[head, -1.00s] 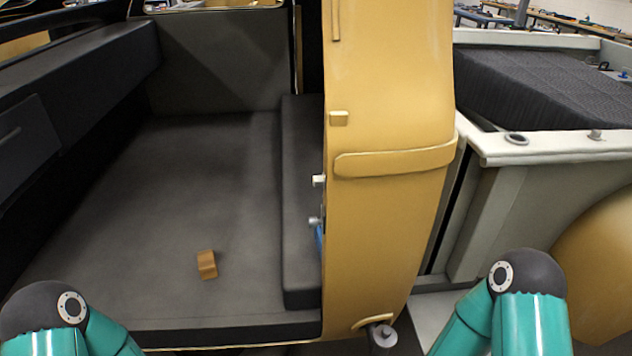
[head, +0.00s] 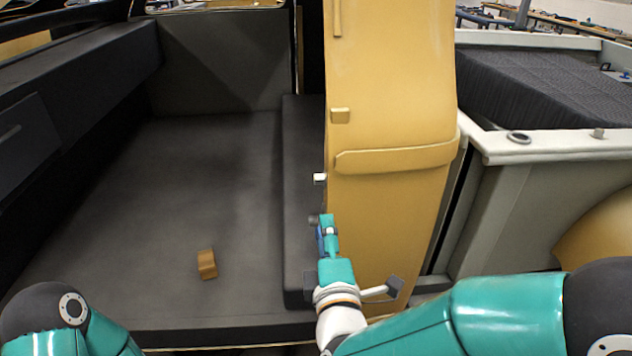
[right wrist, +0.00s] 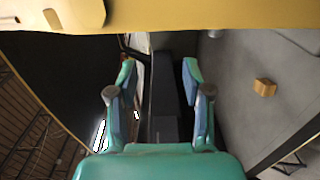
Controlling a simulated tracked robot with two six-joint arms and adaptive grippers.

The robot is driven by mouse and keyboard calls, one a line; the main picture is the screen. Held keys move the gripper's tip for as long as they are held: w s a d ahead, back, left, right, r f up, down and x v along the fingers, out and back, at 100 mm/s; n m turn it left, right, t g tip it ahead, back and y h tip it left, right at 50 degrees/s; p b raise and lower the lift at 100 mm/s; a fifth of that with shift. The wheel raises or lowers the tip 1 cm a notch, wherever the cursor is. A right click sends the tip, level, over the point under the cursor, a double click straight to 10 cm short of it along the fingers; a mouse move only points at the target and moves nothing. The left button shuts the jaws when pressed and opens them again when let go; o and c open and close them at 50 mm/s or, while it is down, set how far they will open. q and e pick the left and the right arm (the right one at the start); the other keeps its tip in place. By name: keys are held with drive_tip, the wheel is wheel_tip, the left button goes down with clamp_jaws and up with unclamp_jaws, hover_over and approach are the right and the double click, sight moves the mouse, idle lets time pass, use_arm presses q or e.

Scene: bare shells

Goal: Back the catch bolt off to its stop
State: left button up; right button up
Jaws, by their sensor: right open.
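The yellow door (head: 390,100) stands on edge in the middle of the head view. A small pale stud (head: 320,178) sticks out of its left edge. Just below it a second, greyer fitting (head: 313,219) shows beside my right gripper (head: 328,224); I cannot tell which is the catch bolt. My right gripper is at the door's left edge, close to the lower fitting; contact cannot be told. In the right wrist view its fingers (right wrist: 160,78) are apart with nothing clearly between them. The yellow edge crosses the top there. My left gripper is out of view.
A small orange-brown block (head: 207,264) lies on the dark floor of the shell (head: 160,200); it also shows in the right wrist view (right wrist: 265,87). A pale grey shell (head: 540,150) with a dark ribbed top stands at the right.

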sight(318, 183)
drive_tip(key=w+p, duration=0.1)
drive_tip(key=w, duration=0.4)
drive_tip(key=w+p, duration=0.2)
drive_tip(key=w, duration=0.4)
drive_tip(key=w+p, duration=0.1)
drive_tip(key=w, duration=0.4)
drive_tip(key=shift+w+r, duration=0.25)
drive_tip(key=shift+w, duration=0.15)
clamp_jaws()
drive_tip(key=p, duration=0.3)
drive_tip(key=shift+r+g, duration=0.25)
drive_tip(key=shift+g, duration=0.15)
drive_tip(key=shift+f, duration=0.1)
drive_tip(key=shift+f+g, duration=0.25)
drive_tip(key=shift+g, duration=0.05)
